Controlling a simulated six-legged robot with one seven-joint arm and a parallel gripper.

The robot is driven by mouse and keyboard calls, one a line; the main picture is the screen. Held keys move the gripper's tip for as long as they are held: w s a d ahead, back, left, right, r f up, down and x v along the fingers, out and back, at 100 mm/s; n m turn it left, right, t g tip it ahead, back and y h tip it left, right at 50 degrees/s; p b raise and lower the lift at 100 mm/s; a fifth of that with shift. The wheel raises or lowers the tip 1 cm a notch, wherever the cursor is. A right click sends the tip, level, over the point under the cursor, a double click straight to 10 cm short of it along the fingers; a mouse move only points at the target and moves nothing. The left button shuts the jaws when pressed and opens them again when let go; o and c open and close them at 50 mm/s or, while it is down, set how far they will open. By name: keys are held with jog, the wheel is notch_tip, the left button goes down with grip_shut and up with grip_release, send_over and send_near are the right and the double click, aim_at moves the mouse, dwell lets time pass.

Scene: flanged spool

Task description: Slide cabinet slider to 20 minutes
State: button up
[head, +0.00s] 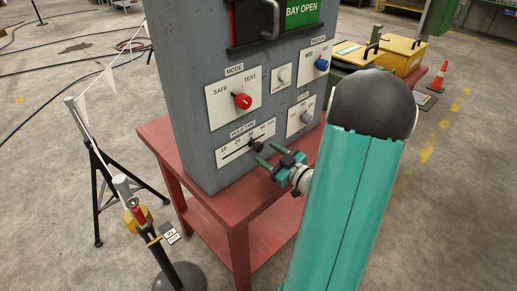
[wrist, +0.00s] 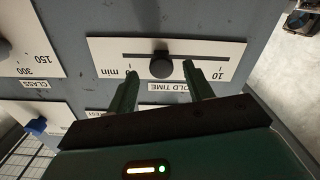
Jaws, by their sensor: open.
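The HOLD TIME slider's dark round knob (wrist: 161,65) sits in a horizontal slot on a white scale plate (wrist: 105,50), which looks upside down in the wrist view. In the head view the knob (head: 256,143) stands right of the slot's middle, past the 20 mark and apparently near 30. My gripper (head: 270,153) is open in front of the panel. In the wrist view its green fingers stand on either side of the knob, with gaps showing. The mark behind the knob is hidden.
The grey cabinet (head: 187,110) stands on a red table (head: 235,213). Close by are the red MODE knob (head: 243,101), a blue knob (head: 322,64) and a grey knob (head: 306,117). A rope post (head: 160,240) stands front left.

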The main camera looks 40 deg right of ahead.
aim_at(260, 149)
jog(key=shift+w+a, duration=0.1)
jog(key=shift+w, duration=2.15)
grip_shut()
